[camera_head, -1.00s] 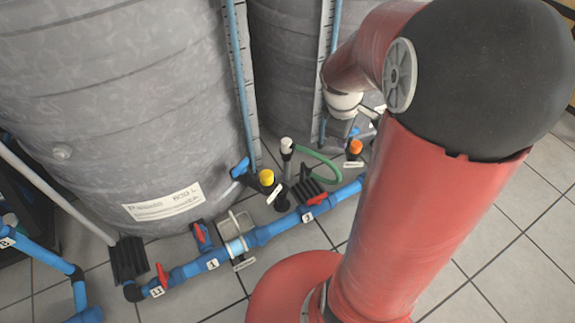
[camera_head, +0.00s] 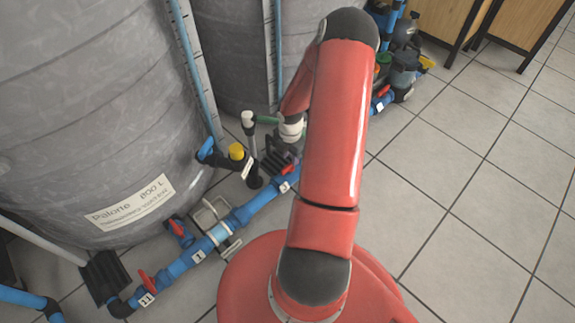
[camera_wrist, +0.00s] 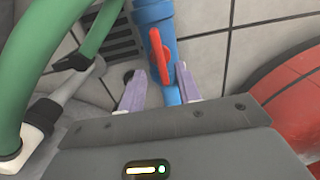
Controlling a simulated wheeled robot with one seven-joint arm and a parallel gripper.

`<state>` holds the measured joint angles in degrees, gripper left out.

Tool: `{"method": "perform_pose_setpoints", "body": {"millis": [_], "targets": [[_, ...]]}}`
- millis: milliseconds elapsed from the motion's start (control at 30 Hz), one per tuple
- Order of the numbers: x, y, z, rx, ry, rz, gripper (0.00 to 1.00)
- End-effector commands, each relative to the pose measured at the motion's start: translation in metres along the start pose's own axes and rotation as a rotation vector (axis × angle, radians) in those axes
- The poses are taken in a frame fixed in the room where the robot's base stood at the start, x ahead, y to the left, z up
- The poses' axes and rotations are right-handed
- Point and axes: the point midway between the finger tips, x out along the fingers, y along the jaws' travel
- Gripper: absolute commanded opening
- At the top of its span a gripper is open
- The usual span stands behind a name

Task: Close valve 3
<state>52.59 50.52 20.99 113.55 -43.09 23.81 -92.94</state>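In the wrist view a red valve handle (camera_wrist: 159,55) sits on a blue pipe (camera_wrist: 152,12) and lies roughly along it. I cannot read a valve number there. My gripper (camera_wrist: 160,74) is open, with one pale finger on each side of the pipe and the handle's near end between or just beyond the tips. I cannot tell whether either finger touches the handle. In the head view a red handle (camera_head: 289,169) shows on the blue pipe near a small white label (camera_head: 284,187), too small to read surely. My arm hides part of the pipe, and the fingers are not clear there.
A green hose (camera_wrist: 15,80) and grey fitting are close on the left in the wrist view. A large grey tank (camera_head: 90,110), a yellow-capped pipe (camera_head: 236,152) and other red handles (camera_head: 147,281) stand left of my arm. Tiled floor (camera_head: 470,170) is clear at right.

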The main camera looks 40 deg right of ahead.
Motion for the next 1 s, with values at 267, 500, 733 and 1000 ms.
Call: {"method": "perform_pose_setpoints", "body": {"millis": [267,500,733,1000], "targets": [[0.041,0.0,0.0,0.001,0.0,-0.001,0.34],[0.047,0.0,0.0,0.001,-0.001,0.0,0.34],[0.046,0.0,0.0,0.002,-0.001,0.0,0.22],[0.046,0.0,0.0,0.002,-0.001,0.0,0.0]]}}
